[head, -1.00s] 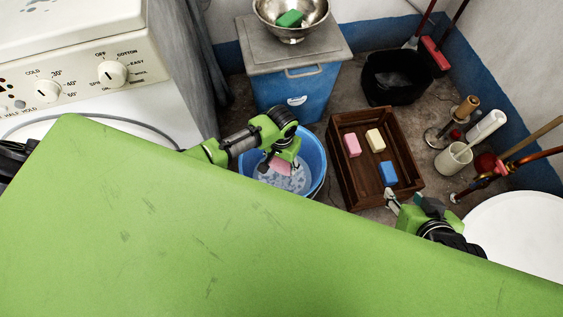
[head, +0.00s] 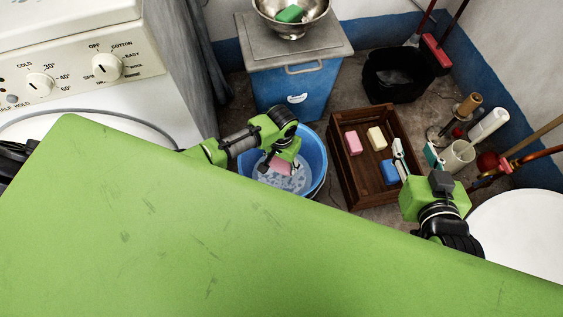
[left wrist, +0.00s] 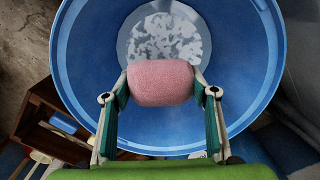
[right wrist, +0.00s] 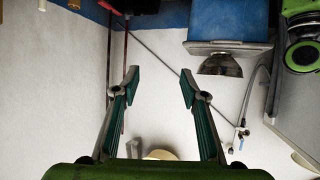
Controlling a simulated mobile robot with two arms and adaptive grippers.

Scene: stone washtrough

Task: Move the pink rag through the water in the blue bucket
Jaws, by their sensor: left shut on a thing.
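The blue bucket (head: 320,158) stands on the floor with foamy water (head: 300,181) in it. My left gripper (head: 277,163) is shut on the pink rag (head: 280,168) inside the bucket's opening. In the left wrist view the rag (left wrist: 161,83) sits between the two fingertips, with the suds (left wrist: 165,38) showing beyond it. I cannot tell whether the rag touches the water. My right gripper (head: 414,152) is open and empty near the crate's right side; the right wrist view shows its fingers (right wrist: 160,85) apart with nothing between them.
A wooden crate (head: 344,180) right of the bucket holds pink, cream and blue blocks. A blue bin (head: 290,90) with a grey lid and metal bowl (head: 305,22) stands behind. A black bucket (head: 398,78) and white tubes (head: 487,126) stand at the right.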

